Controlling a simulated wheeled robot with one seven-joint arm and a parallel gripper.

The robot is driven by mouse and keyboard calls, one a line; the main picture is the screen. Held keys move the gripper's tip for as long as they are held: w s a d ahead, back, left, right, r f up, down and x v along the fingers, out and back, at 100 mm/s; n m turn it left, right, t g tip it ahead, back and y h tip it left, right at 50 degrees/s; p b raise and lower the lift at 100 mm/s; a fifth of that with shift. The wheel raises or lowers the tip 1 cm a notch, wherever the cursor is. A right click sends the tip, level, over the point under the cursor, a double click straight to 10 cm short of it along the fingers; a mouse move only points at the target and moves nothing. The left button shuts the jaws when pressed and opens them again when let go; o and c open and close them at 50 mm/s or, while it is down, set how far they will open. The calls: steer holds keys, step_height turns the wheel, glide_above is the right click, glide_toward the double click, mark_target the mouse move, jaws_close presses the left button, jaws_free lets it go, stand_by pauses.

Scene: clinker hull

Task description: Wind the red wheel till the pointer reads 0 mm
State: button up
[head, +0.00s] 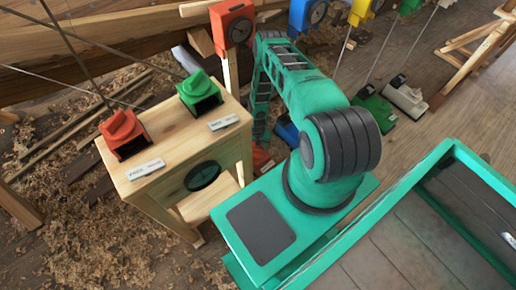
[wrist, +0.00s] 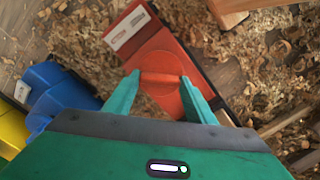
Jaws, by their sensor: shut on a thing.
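The red wheel (wrist: 158,62) shows in the wrist view as a round red knob with a raised bar, set on a red housing with a white label. My gripper (wrist: 160,80) is shut on the bar, one green finger at each end. In the head view, part of the red housing (head: 262,158) shows low on the floor beside my arm; the wheel and gripper are hidden there. A red gauge (head: 232,26) with a dark round dial stands on a post behind the bench. Its pointer is too small to read.
A wooden bench (head: 218,148) carries a red knob unit (head: 124,132) and a green one (head: 199,92), both labelled. Blue (wrist: 58,92) and yellow (wrist: 12,128) units stand left of the red housing in the wrist view. Green (head: 372,112) and white (head: 405,96) units sit farther right. Shavings litter the floor.

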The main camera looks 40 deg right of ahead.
steer(key=shift+m, duration=0.8)
steer(key=o, duration=1)
steer(key=shift+o, duration=0.2)
steer(key=shift+r, duration=0.1)
step_height(320, 180, up, 10)
steer(key=shift+r, duration=0.25)
